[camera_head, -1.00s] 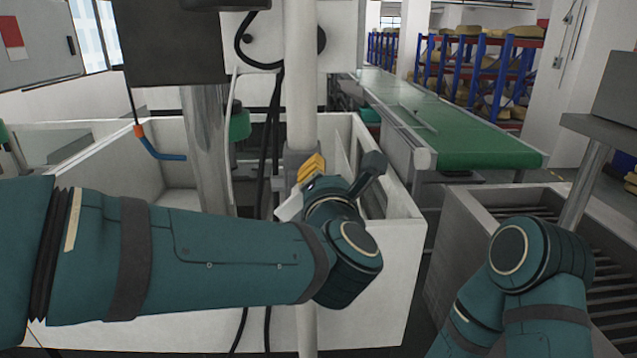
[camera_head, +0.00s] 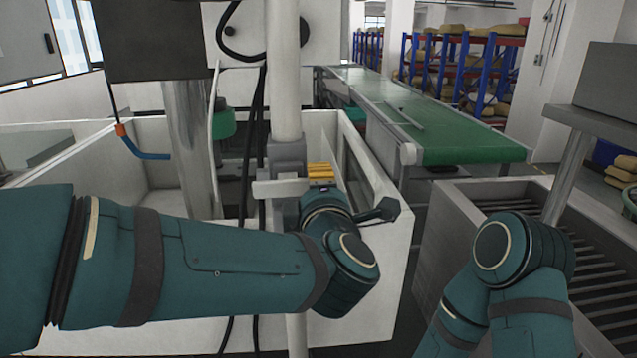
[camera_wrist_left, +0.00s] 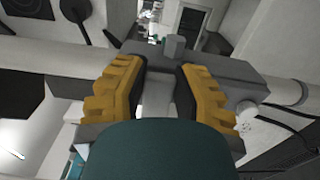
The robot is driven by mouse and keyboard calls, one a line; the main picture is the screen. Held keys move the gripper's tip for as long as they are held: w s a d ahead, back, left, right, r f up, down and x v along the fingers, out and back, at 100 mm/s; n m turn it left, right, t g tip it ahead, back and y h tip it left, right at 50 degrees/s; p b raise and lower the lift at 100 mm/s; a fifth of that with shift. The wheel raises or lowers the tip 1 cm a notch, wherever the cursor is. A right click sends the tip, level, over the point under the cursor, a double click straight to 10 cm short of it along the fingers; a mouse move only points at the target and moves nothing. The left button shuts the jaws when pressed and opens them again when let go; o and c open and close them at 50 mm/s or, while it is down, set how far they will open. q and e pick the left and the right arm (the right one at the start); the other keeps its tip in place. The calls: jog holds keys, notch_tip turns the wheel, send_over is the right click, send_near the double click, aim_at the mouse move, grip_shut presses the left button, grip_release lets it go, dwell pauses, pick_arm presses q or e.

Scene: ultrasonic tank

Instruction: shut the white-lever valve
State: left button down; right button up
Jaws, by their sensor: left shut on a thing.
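The white lever (camera_head: 280,188) lies level across the pale upright pipe (camera_head: 286,85), in front of the grey valve body (camera_head: 286,158). My left gripper (camera_head: 320,173) is at the lever's right part, with its yellow fingers just right of the pipe. In the left wrist view the two yellow fingers (camera_wrist_left: 158,92) are closed around the white lever (camera_wrist_left: 157,108), with the grey valve body (camera_wrist_left: 215,65) just beyond. My wrist hides part of the grip. My right arm shows at the lower right, but its gripper is out of view.
A white open tank (camera_head: 402,240) surrounds the pipe, its walls close to my left wrist. Black cables (camera_head: 247,150) hang just left of the pipe. A metal column (camera_head: 188,150) stands further left. A green conveyor (camera_head: 450,140) and a slatted grey basin (camera_head: 440,220) are to the right.

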pick_arm(q)
jog(key=shift+f, duration=0.1)
dwell(0.5)
jog(key=c, duration=0.7)
grip_release()
jog(key=s, duration=1.2)
